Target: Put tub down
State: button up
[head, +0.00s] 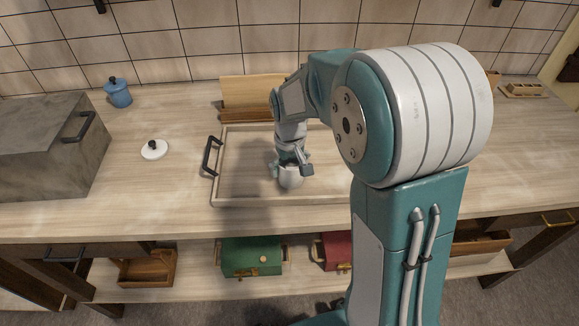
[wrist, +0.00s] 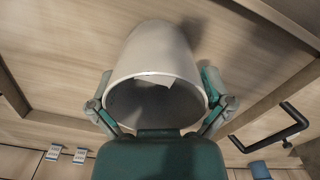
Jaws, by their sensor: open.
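A white tub (wrist: 155,45) stands in the wooden tray (head: 240,196), near the tray's middle; it also shows small in the head view (head: 290,180), partly hidden by my gripper (head: 292,168). In the wrist view my gripper's fingers (wrist: 157,92) are on either side of the tub's rim, spread apart. The left finger is very near the tub wall; I cannot tell whether it touches. The tub's mouth faces the wrist camera, with a pale patch inside.
The tray has a dark handle (head: 209,156) at its left. A white lid (head: 154,149), a blue jar (head: 118,93) and a grey box (head: 45,140) stand to the left. Wooden boards (head: 245,95) are behind the tray. A green box (head: 250,256) is on the shelf below.

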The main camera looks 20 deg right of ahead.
jog(key=shift+d+r, duration=0.1)
jog(key=shift+d+r, duration=0.1)
jog(key=shift+r, duration=0.2)
notch_tip(320, 180, up, 11)
jog(key=s+r+m+t, duration=0.1)
jog(key=s+t, duration=0.1)
jog(key=s, duration=0.8)
jog(key=s+d+r+t, duration=0.1)
jog(key=s+r+t, duration=0.1)
jog(key=s, duration=0.8)
jog(key=shift+s+r+m+t, duration=0.2)
jog(key=shift+s+m+t, duration=0.2)
jog(key=shift+t, duration=0.4)
jog(key=shift+w, duration=0.1)
